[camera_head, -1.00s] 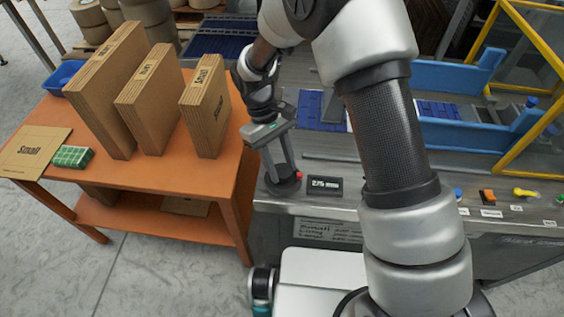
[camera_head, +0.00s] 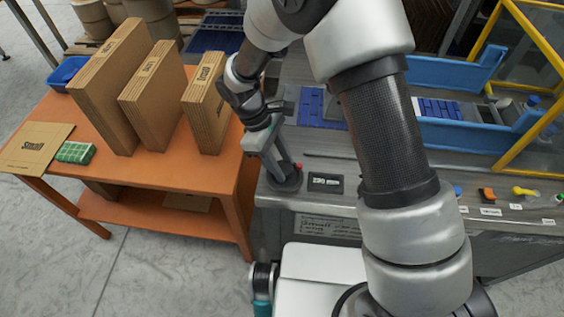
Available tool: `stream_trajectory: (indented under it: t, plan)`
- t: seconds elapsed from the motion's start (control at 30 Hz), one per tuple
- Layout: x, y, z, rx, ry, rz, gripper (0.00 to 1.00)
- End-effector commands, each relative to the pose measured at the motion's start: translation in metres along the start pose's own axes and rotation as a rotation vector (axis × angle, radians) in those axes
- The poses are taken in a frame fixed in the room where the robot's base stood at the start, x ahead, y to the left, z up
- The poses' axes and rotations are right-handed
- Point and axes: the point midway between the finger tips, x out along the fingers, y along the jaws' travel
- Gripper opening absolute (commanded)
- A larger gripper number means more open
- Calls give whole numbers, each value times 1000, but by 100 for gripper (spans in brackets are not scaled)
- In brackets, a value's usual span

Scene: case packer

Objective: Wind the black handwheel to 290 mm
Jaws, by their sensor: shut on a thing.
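The black handwheel (camera_head: 285,183) sits at the near left corner of the machine's grey top. My gripper (camera_head: 282,167) reaches down over it with its jaws shut on it; the fingertips and the grip are small and partly hidden. A red spot shows at the wheel's right edge. Just right of the wheel, a dark display (camera_head: 325,183) shows white digits in mm. They are too small to read surely, and the last digit looks like 0.
An orange table (camera_head: 180,185) at left holds several upright cardboard blanks (camera_head: 152,95) and a green box (camera_head: 75,153). Blue rails (camera_head: 455,134) and a yellow frame (camera_head: 540,50) stand at right. Coloured knobs (camera_head: 486,195) line the machine's front edge.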

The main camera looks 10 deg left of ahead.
Motion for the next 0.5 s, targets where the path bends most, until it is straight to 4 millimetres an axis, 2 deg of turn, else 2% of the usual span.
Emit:
stream_trajectory:
  t: [0.27,0.3,0.4,0.5]
  plan:
    - [-1,0,0,0,2,1,15]
    - [-1,0,0,0,2,1,40]
    - [0,0,0,1,1,1,55]
    - [0,0,0,1,1,1,55]
